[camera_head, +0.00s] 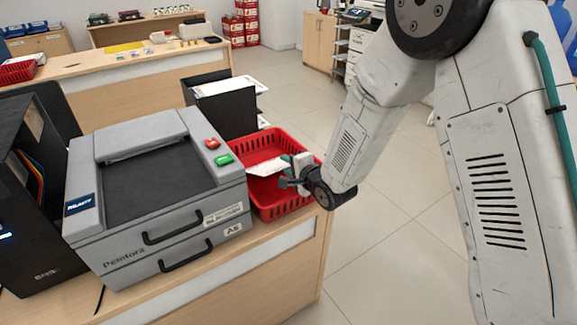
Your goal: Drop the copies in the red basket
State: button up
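The red basket (270,205) stands on the wooden counter, to the right of the grey copier (155,190). My gripper (288,172) is over the right part of the basket, reaching in from the right. White paper (265,167), which looks like the copies, lies or hangs at the fingertips over the basket. I cannot tell whether the fingers pinch it or whether it rests on the basket. The fingers are small and partly hidden by my wrist.
A black paper holder (228,112) with white sheets (235,87) stands behind the copier. A black computer case (30,215) is at the left. The counter (275,262) ends just right of the basket. Open tiled floor (385,235) lies beyond. Another counter (100,72) stands at the back.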

jog(key=v, duration=0.7)
jog(key=shift+s+d, duration=0.2)
jog(key=shift+s, duration=0.15)
jog(key=shift+r, duration=0.1)
jog(key=s+d+r+n+g+h, duration=0.2)
jog(key=s+d+r+n+h, duration=0.15)
jog(key=d+r, duration=0.4)
jog(key=s+d+r+n+g+h, duration=0.2)
jog(key=s+d+r+h, duration=0.25)
jog(key=d, duration=0.55)
jog(key=s+d+r+n+g, duration=0.2)
jog(key=s, duration=0.6)
jog(key=s+d+r+n+g, duration=0.1)
jog(key=s+d+r+g, duration=0.1)
jog(key=s, duration=0.6)
jog(key=s+d+r+n+g, duration=0.2)
jog(key=s+r, duration=0.1)
jog(key=s, duration=0.6)
jog(key=shift+d+n+g, duration=0.3)
jog(key=shift+n+g, duration=0.05)
jog(key=shift+g, duration=0.05)
jog(key=shift+s+r, duration=0.1)
